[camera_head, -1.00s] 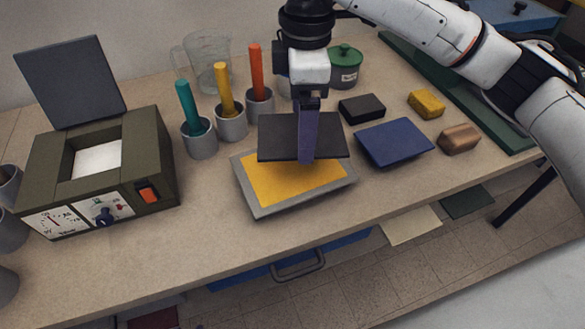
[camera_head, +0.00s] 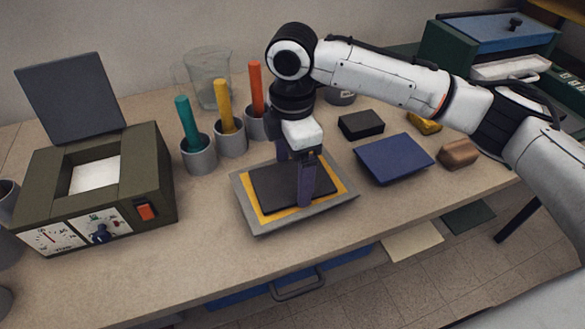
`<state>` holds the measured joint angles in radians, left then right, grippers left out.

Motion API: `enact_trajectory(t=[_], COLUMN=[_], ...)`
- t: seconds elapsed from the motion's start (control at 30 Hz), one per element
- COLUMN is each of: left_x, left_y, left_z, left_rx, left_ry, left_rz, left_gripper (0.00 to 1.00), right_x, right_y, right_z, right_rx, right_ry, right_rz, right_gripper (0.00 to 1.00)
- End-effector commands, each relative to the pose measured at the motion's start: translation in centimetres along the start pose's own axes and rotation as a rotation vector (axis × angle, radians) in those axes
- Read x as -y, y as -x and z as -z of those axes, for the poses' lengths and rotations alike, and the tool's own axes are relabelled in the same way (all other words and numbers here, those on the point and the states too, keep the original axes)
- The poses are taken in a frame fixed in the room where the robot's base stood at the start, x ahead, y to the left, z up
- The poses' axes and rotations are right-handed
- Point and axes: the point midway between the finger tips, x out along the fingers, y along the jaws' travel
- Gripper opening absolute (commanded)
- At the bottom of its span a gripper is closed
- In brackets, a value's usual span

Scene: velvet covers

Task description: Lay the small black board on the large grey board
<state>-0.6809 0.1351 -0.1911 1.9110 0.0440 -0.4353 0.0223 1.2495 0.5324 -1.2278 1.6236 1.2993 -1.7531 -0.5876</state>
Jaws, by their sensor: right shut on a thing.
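The small black board (camera_head: 271,187) lies flat, or nearly so, over the yellow middle of the large grey board (camera_head: 264,227). A yellow border shows around it, and I cannot tell whether it fully touches the surface below. My right gripper (camera_head: 295,175) reaches down from above and is shut on the black board, with one purple finger in front and the other behind, partly hidden. The finger and wrist cover part of the board's right side. My left gripper is not in view.
A blue board (camera_head: 394,158) lies close to the right of the grey board, with a black block (camera_head: 361,124) behind it and a brown block (camera_head: 459,154) beyond. Cups with coloured sticks (camera_head: 230,135) stand behind. A green box device (camera_head: 98,187) stands left.

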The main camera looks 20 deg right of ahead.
Motion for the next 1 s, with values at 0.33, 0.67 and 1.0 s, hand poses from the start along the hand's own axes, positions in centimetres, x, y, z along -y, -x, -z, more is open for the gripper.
enact_trajectory(t=[0.33,0.67,1.0], left_x=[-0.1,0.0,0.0], left_y=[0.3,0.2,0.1], left_z=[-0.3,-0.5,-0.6], left_rx=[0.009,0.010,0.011], left_ry=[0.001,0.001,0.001], left_rz=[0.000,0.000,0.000], left_gripper=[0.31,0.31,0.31], right_x=[0.0,0.0,-0.1], right_y=[-0.2,-0.3,4.4], right_z=[0.0,0.0,0.1], right_rx=[0.000,0.000,-0.002], right_ry=[0.000,0.000,0.002], right_rz=[0.000,-0.001,-0.005], right_gripper=[0.62,1.00,1.00])
